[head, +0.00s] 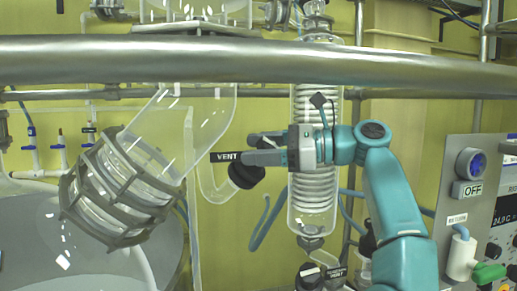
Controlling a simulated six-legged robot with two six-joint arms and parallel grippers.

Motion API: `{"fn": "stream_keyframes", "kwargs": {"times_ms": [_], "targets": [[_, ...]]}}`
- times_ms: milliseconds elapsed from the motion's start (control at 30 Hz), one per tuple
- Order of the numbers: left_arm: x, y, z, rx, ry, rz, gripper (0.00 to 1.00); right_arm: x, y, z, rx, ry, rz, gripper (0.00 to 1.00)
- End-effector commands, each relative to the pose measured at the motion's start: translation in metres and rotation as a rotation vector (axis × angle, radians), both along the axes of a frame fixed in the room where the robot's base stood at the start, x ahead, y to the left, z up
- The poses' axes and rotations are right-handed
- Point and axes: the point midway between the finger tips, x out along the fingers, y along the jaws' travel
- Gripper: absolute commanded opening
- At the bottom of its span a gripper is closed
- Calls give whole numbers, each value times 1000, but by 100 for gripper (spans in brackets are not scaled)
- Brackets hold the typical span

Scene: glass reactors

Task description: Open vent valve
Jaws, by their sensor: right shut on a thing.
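The vent valve has a black round body (245,176) on a clear glass side tube in the middle of the head view. A black VENT label (226,157) sits at its upper left. My right gripper (252,150) comes in from the right, its fingers pointing left, just above the black body and beside the label. It is shut on the vent valve's upper part, which the fingers mostly hide. Whether the valve is open cannot be told. My left gripper is not in view.
A thick metal rail (230,61) crosses in front, above my right arm. A coiled glass condenser (313,190) stands behind my right gripper. A glass flange with a grey clamp (115,190) is at left. A control panel (484,215) with an OFF label stands at right.

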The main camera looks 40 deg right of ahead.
Motion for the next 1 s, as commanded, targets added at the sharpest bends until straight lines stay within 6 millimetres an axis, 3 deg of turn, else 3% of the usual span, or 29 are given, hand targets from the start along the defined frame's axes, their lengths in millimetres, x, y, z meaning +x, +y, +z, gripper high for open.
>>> {"fn": "stream_keyframes", "kwargs": {"times_ms": [300,333,400,1000], "targets": [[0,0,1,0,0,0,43,-2,-1,6,1,-15,-10,26],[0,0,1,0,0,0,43,-2,-1,6,1,-15,-10,63],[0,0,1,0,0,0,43,-1,-1,6,2,-14,-9,78],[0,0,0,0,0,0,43,0,-1,3,15,0,-17,78]]}}
